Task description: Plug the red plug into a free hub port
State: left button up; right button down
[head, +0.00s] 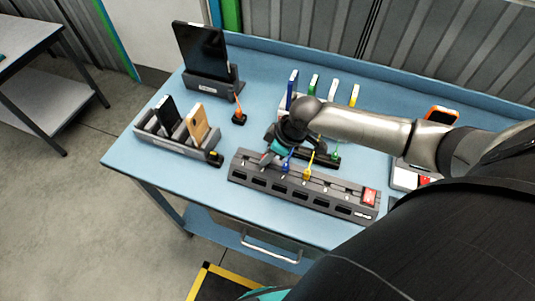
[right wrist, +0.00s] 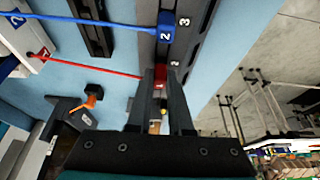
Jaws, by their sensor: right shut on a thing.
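My right gripper (head: 270,156) is over the left end of the dark grey hub (head: 245,179), left of a blue plug (head: 287,161) and a yellow plug (head: 308,174) that stand at the hub. In the right wrist view my right gripper (right wrist: 158,88) is shut on the red plug (right wrist: 160,74), and its red cord (right wrist: 105,70) runs left. The blue plug (right wrist: 166,27) and the hub (right wrist: 196,28) are just beyond it. The fingers hide the red plug's lower end; I cannot tell whether it touches or enters a port. My left gripper is not in view.
A tablet on a stand (head: 203,55) and a rack (head: 150,132) with phones stand at the left. An orange plug (head: 239,117) sits in a small holder. Chargers with blue, green, white and yellow blocks stand behind my arm. The front left of the blue table (head: 165,168) is clear.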

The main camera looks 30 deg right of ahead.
jog(key=shift+s+f, duration=0.1)
jog(key=shift+f, duration=0.45)
dwell(0.5)
jog(key=shift+c, duration=1.8)
grip_release()
jog(key=shift+r, duration=0.1)
jog(key=shift+r, duration=0.1)
notch_tip(320, 180, up, 5)
jog(key=p, duration=0.5)
jog(key=shift+r+p, duration=0.85)
jog(key=shift+r, duration=0.1)
jog(key=shift+f, duration=0.1)
